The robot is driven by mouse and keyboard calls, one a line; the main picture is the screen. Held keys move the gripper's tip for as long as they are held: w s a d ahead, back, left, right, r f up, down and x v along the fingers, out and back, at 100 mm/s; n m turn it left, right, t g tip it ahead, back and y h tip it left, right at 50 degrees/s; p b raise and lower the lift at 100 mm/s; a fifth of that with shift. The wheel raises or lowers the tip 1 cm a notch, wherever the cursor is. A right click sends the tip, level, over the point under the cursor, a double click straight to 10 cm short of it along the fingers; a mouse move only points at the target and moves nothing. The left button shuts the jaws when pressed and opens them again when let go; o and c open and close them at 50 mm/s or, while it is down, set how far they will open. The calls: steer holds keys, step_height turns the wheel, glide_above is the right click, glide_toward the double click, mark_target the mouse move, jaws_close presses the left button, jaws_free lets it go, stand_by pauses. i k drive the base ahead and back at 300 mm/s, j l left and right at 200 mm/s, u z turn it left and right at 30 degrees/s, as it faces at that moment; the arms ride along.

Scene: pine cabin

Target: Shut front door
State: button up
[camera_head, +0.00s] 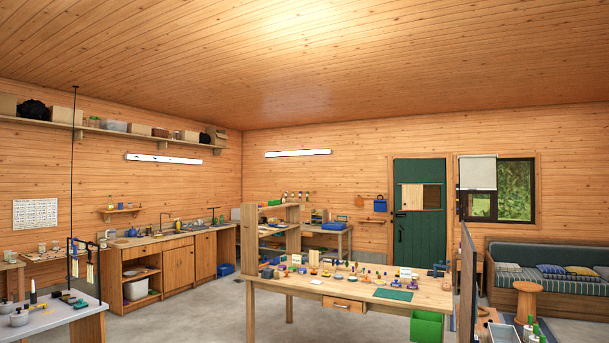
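The front door (419,241) is dark green and stands in the far wooden wall, with a pale and brown panel (420,197) in its upper half. It looks flush within its wooden frame (450,205). From this distance I cannot tell whether it is fully shut or slightly ajar. Its lower part is partly hidden behind the workbench. My gripper is not in view.
A long workbench (345,289) covered with small items stands between me and the door, with a green bin (427,327) beneath its right end. A dark upright panel (467,280) stands right of it. A sofa (545,262) is below the window. Grey floor (200,318) is open left of the bench.

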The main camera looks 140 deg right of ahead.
mark_target(421, 245)
steer(key=z, duration=5.35)
steer(key=l+z, duration=0.25)
steer(key=i+l+z, duration=0.3)
steer(key=l+z, duration=0.25)
steer(key=l, duration=0.2)
steer(key=i+l+z, duration=0.55)
steer(key=l+z, duration=0.15)
steer(key=i+l+z, duration=0.75)
steer(key=i+j+u, duration=0.15)
steer(key=i+u, duration=0.25)
steer(key=i, duration=0.15)
steer(key=i+u, duration=0.4)
steer(key=i, duration=0.2)
steer(key=i+l+u, duration=0.25)
steer(key=i+u, duration=0.15)
steer(key=i, duration=0.15)
steer(key=i+j+u, duration=0.25)
steer(key=i+u, duration=0.2)
steer(key=i, duration=0.6)
steer(key=i+l+u, duration=0.15)
steer(key=i+u, duration=0.35)
steer(key=i, duration=2.7)
